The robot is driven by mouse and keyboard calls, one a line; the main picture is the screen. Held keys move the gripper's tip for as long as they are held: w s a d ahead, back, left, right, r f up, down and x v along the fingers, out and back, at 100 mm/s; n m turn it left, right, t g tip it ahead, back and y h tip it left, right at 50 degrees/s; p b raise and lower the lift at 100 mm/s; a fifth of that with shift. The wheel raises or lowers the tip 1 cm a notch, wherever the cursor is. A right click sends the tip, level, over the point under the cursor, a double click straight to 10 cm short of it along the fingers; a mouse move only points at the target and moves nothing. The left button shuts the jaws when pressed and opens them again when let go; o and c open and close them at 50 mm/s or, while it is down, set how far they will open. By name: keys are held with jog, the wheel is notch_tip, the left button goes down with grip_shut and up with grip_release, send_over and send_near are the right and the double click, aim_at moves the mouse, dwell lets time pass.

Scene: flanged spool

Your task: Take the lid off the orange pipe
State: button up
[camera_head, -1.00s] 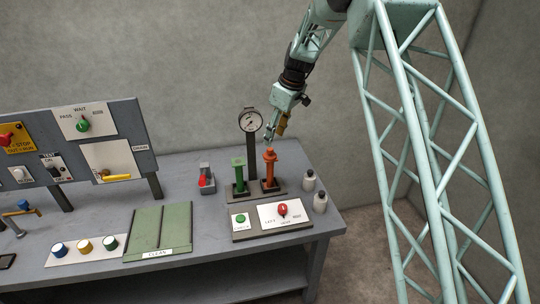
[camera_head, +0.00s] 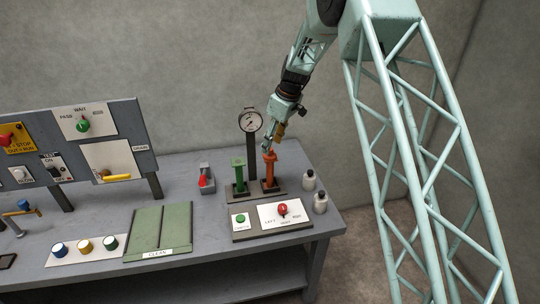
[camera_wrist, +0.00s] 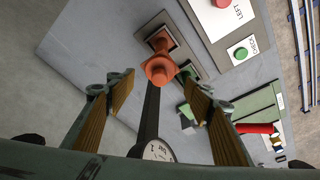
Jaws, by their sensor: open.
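The orange pipe (camera_head: 270,174) stands upright on a dark base, with its orange lid (camera_head: 269,155) on top. In the wrist view the lid (camera_wrist: 160,70) shows from above, and the orange pipe (camera_wrist: 160,44) runs down behind it to the base. My gripper (camera_head: 269,144) is just above the lid in the head view. In the wrist view my gripper (camera_wrist: 163,80) is open, with one finger to each side of the lid and nothing held. I cannot tell whether a fingertip touches the lid.
A green pipe (camera_head: 239,175) stands close to the left of the orange one. A gauge (camera_head: 250,121) on a dark post is just behind. Two small bottles (camera_head: 320,202) stand to the right. A panel with a red knob (camera_head: 282,209) lies in front.

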aim_at(270, 153)
jog(key=shift+x, duration=2.2)
jog(key=c, duration=0.9)
